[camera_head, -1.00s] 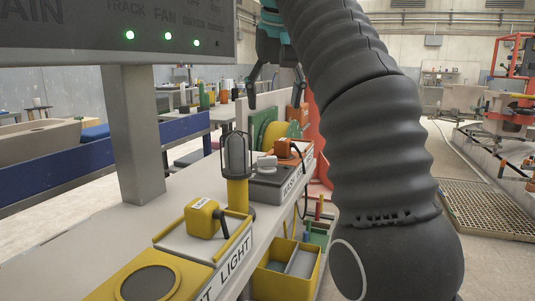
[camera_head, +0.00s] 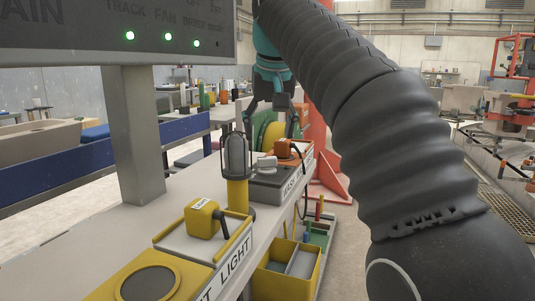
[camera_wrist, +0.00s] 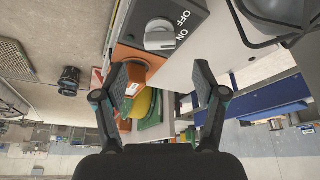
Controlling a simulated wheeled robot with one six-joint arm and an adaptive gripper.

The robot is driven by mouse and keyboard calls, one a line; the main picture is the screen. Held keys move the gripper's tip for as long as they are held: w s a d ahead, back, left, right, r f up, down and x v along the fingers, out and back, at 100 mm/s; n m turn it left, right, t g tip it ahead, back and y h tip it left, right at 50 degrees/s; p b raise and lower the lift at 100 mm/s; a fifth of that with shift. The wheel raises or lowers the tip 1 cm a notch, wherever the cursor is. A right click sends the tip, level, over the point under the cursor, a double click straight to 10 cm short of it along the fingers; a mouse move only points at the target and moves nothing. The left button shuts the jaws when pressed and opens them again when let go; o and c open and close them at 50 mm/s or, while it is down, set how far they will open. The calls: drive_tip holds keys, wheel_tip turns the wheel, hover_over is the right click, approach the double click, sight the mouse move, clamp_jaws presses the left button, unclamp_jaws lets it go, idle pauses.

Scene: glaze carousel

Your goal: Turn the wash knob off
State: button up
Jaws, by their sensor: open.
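The wash box (camera_head: 268,190) is a dark grey block on the bench, with a label partly readable as WASH on its front. Its pale knob (camera_head: 267,163) stands on top. In the wrist view the knob (camera_wrist: 159,36) is a light grey disc with a raised bar, beside the words OFF and ON; the bar lies nearer ON. My gripper (camera_head: 270,128) is open and empty, fingers pointing down, above and behind the knob in the head view. In the wrist view my gripper (camera_wrist: 160,83) has its fingers spread, with the knob beyond the tips, not between them.
An orange handle unit (camera_head: 290,151) sits just behind the wash box. A caged lamp on a yellow post (camera_head: 237,190) stands at its left front. A yellow bin (camera_head: 285,268) hangs below the bench edge. A grey post (camera_head: 135,135) rises at left.

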sight(267, 157)
drive_tip(key=b+x, duration=0.1)
drive_tip(key=x, duration=0.5)
drive_tip(key=shift+w+f+b, duration=0.15)
drive_tip(key=shift+f+b, duration=0.15)
drive_tip(key=shift+f, duration=0.05)
drive_tip(key=shift+c, duration=0.3)
drive_tip(key=c, duration=1.1)
